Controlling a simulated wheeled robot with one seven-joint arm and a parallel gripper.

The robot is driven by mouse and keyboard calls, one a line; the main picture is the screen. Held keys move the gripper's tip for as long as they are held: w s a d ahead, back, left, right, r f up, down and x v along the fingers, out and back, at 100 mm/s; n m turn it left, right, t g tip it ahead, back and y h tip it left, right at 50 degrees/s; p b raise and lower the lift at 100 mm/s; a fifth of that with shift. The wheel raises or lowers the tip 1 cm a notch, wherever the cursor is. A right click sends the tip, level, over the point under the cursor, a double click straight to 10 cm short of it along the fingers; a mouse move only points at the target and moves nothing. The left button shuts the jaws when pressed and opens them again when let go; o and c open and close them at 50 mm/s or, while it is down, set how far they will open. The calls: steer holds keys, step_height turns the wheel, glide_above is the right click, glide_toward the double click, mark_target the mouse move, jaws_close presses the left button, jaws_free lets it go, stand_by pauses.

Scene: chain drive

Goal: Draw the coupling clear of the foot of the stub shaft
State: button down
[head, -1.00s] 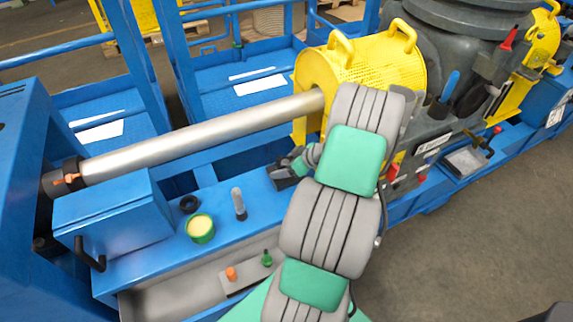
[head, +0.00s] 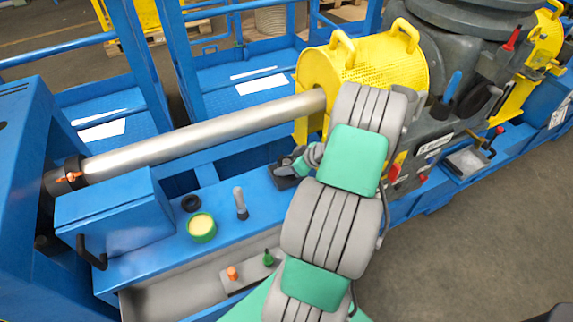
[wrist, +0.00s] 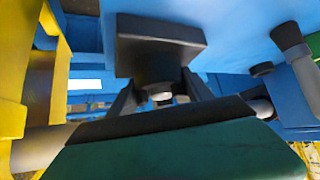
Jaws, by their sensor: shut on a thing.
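In the wrist view a dark round coupling (wrist: 152,70) sits against a dark square plate (wrist: 160,30). A small pale end (wrist: 162,97), seemingly the stub shaft's, shows at the coupling's near side. My gripper (wrist: 158,88) has a dark finger on each side of the coupling and is shut on it. I cannot see a gap between coupling and plate. In the head view my gripper (head: 289,168) is low over the blue bed, and the dark plate (head: 282,182) shows just below it. The coupling is too small and covered to make out there.
A long steel shaft (head: 205,131) runs behind my gripper into a yellow perforated guard (head: 372,62). Open floor lies to the right.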

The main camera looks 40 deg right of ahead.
steer(key=shift+r, duration=0.15)
steer(key=shift+r+p, duration=3.05)
steer(key=shift+r, duration=2.45)
